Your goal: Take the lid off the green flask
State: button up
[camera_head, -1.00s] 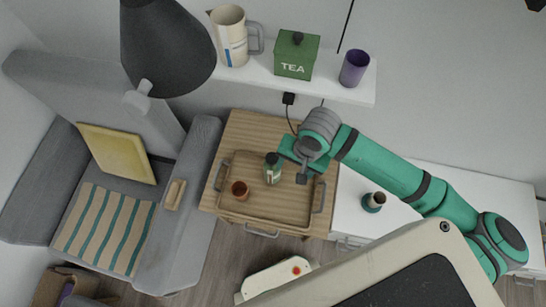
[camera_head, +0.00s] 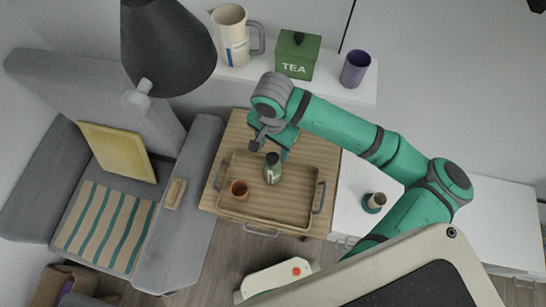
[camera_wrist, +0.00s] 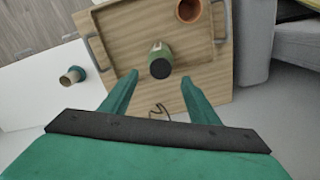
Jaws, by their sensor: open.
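The green flask (camera_head: 272,170) stands upright on a wooden tray (camera_head: 292,222), with a pale label on its front. Its dark lid (camera_head: 272,158) is on top. In the wrist view the flask (camera_wrist: 161,50) appears from above, with the round dark lid (camera_wrist: 160,69) facing the camera. My gripper (camera_head: 272,148) is just behind and above the flask in the head view. In the wrist view its two green fingers (camera_wrist: 160,85) are spread apart with nothing between them, and the lid lies a little beyond the fingertips.
A brown cup (camera_head: 239,188) stands on the tray left of the flask. The tray has raised handles (camera_head: 319,197). The shelf above holds a pitcher (camera_head: 231,36), a green tea box (camera_head: 296,55) and a purple cup (camera_head: 355,68).

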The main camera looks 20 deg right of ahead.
aim_at(272, 158)
jog(key=shift+a+f, duration=0.1)
jog(key=shift+f, duration=2.65)
jog(key=c, duration=1.1)
